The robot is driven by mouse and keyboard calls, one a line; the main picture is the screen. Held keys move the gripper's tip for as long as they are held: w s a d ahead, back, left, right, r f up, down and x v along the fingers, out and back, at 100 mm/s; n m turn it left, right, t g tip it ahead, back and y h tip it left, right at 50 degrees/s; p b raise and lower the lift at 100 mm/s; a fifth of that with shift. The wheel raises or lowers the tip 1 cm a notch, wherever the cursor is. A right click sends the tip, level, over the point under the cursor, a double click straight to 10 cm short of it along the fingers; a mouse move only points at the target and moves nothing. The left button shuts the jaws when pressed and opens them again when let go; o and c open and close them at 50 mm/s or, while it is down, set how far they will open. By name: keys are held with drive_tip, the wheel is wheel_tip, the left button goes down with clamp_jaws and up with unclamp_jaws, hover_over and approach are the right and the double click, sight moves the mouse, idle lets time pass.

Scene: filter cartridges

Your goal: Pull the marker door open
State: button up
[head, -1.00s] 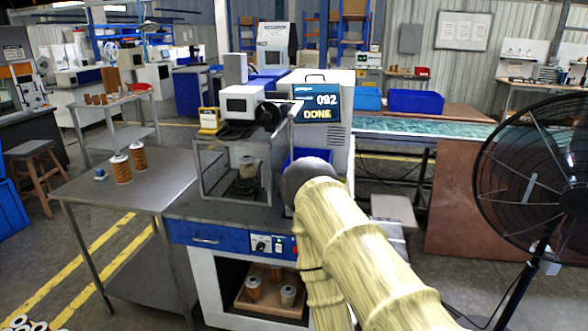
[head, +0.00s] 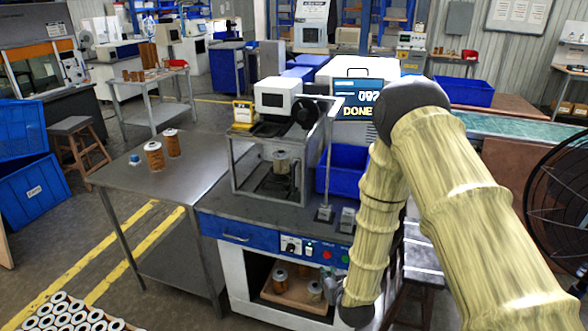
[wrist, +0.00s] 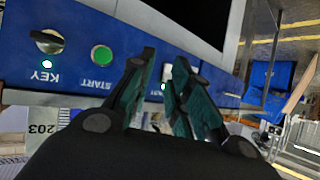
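The marker (head: 275,98) stands on a blue-fronted bench in the head view. A grey-framed enclosure (head: 235,172) below its head holds a cartridge (head: 283,170). A thin metal frame (head: 331,150) juts out on the enclosure's right side; I cannot tell whether this is the door or how far it stands open. My gripper (wrist: 166,58) shows in the wrist view, its two teal-padded fingers a little apart with nothing seen between them. It is in front of the blue control panel (wrist: 75,60), beside the green START button (wrist: 102,55).
A metal table (head: 190,160) with two orange cartridges stands left of the bench. A blue bin (head: 345,172) is right of the enclosure. A black fan (head: 560,175) stands far right. A tray of white-ringed parts (head: 70,315) is at lower left.

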sight(294, 177)
drive_tip(key=w+a+r+n+t+y+p, duration=0.1)
drive_tip(key=w+a+r+t, duration=0.25)
drive_tip(key=w+r, duration=0.55)
drive_tip(key=w+a+r+t+y+p, duration=0.15)
drive_tip(key=w+a+r, duration=0.35)
drive_tip(key=r, duration=0.8)
drive_tip(key=shift+t, duration=0.3)
drive_tip(key=p+x, duration=0.3)
drive_tip(key=x, duration=0.7)
drive_tip(key=shift+w+d+f, duration=0.1)
drive_tip(key=shift+w+d, duration=0.05)
drive_tip(key=shift+w, duration=0.05)
drive_tip(key=shift+c, duration=0.3)
clamp_jaws()
